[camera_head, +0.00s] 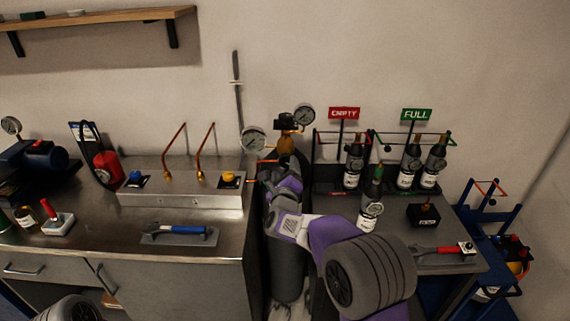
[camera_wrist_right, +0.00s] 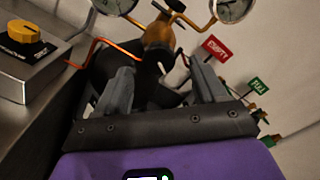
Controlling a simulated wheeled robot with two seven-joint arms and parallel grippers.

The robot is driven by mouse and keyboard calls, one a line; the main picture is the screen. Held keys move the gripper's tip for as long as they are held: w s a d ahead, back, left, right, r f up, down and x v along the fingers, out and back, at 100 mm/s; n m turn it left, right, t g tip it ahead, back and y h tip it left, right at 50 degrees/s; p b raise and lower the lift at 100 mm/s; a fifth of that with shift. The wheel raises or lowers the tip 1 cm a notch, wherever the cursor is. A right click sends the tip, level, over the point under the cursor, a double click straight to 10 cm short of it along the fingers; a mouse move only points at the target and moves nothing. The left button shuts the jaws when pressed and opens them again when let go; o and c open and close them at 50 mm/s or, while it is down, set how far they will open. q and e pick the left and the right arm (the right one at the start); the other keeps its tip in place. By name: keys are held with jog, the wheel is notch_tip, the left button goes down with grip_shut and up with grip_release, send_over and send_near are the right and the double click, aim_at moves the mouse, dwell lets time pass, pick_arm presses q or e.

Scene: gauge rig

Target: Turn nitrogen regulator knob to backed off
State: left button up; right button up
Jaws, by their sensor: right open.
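The nitrogen regulator has a brass body (camera_head: 286,143) with two round gauges, one at left (camera_head: 254,138) and one at upper right (camera_head: 304,115). It sits on top of a tall grey cylinder (camera_head: 287,270) between the two counters. In the right wrist view the brass body (camera_wrist_right: 158,35) is just beyond my fingers, with a dark knob-like part (camera_wrist_right: 150,68) in front of it. My right gripper (camera_wrist_right: 163,82) is open, its fingers to either side of that dark part; contact cannot be told. In the head view my right gripper (camera_head: 274,174) partly hides the regulator's front. My left gripper is not in view.
An orange-red bar (camera_wrist_right: 95,48) runs close to my left finger in the wrist view. A metal panel with a yellow knob (camera_head: 228,177) and a blue knob (camera_head: 136,176) stands at left. Racks with bottles under EMPTY (camera_head: 344,113) and FULL (camera_head: 416,114) signs stand at right.

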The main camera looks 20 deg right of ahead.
aim_at(285, 162)
jog(key=shift+x, duration=2.85)
jog(key=shift+f, duration=0.15)
jog(key=shift+c, duration=0.2)
jog(key=c, duration=1)
